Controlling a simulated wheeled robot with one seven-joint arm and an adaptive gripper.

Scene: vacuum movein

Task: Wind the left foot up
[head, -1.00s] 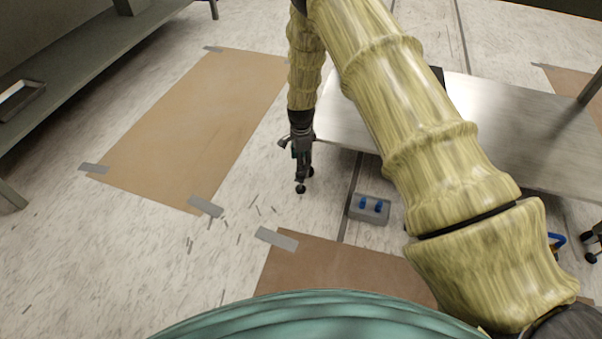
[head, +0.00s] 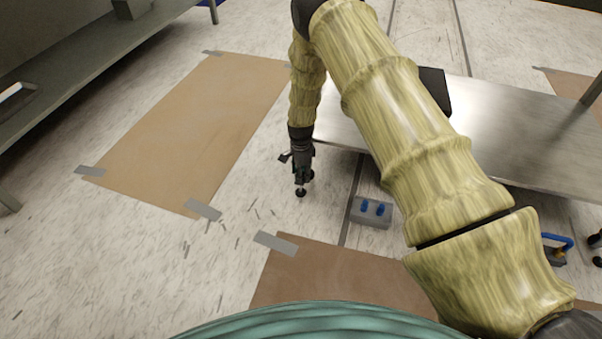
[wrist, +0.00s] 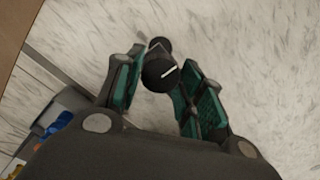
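My gripper (head: 302,172) points down near the floor beside the left corner of the low metal bench (head: 490,120). In the wrist view its two green-padded fingers (wrist: 160,90) stand apart, one on each side of a dark round foot (wrist: 158,74) with a white mark. The foot is close to the left finger; I cannot tell whether it touches. A second dark round part (wrist: 159,46) shows just beyond it. In the head view the dark foot (head: 300,192) shows just below my gripper. Its upper part is hidden by the gripper.
A grey block with two blue pegs (head: 371,211) lies on the floor to the right. Brown taped sheets (head: 190,130) cover parts of the floor. A blue-handled item (head: 556,244) lies at the right. A grey shelf (head: 80,65) stands at the left.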

